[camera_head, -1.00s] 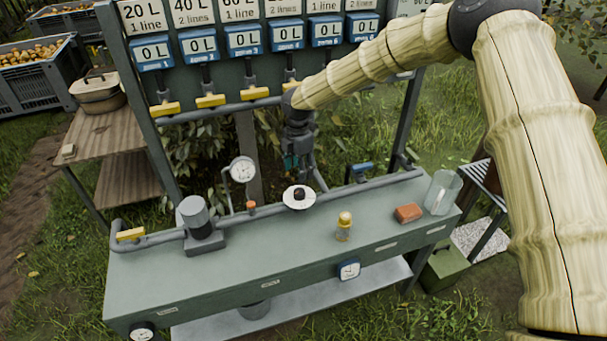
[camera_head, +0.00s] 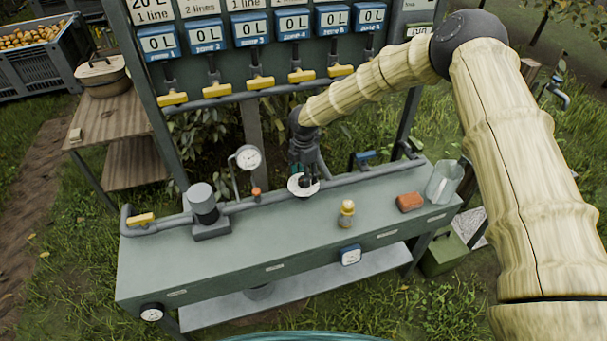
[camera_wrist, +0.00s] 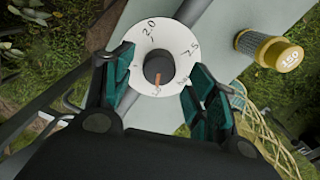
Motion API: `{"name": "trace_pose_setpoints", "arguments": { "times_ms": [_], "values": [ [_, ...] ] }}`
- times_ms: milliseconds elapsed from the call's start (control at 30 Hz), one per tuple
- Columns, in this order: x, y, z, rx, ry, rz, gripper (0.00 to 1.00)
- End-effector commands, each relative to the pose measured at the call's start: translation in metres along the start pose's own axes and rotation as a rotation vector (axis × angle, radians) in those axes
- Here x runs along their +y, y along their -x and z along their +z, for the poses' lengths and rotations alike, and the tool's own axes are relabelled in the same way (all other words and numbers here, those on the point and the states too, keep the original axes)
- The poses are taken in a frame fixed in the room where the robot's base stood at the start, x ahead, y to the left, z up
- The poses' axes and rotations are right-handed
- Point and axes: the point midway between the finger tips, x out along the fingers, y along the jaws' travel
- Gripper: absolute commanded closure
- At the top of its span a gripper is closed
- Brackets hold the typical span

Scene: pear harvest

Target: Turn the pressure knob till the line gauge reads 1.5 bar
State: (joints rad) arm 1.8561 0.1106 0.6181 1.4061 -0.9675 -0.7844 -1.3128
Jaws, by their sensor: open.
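The pressure knob (camera_wrist: 157,68) is a dark round knob in the middle of a white dial (camera_wrist: 179,45) printed with numbers, 2.0 and 2.5 among them. An orange mark on the knob points toward the bottom of the wrist view. My gripper (camera_wrist: 160,72) is open, its two green-padded fingers on either side of the knob and over the dial's edges; contact is not clear. In the head view my gripper (camera_head: 303,171) is down at the white dial (camera_head: 301,190) and hides most of the knob. The round line gauge (camera_head: 248,157) stands left of it; its reading is too small to tell.
A grey cylinder (camera_head: 202,202) stands left. Yellow-handled valves (camera_head: 261,83) line the pipe behind.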

Motion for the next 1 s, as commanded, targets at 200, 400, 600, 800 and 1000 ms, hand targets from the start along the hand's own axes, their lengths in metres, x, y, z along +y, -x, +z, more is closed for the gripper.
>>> {"name": "trace_pose_setpoints", "arguments": {
  "times_ms": [200,400,600,800,1000],
  "values": [
    [0.001,-0.011,-0.001,0.0,0.001,0.001,0.43],
    [0.001,-0.014,-0.001,0.0,0.002,0.001,0.43],
    [0.001,-0.014,-0.001,0.0,0.002,0.001,0.52],
    [0.001,-0.014,-0.001,0.0,0.002,0.001,0.89],
    [0.001,-0.014,-0.001,0.0,-0.004,0.001,0.89]
  ]
}}
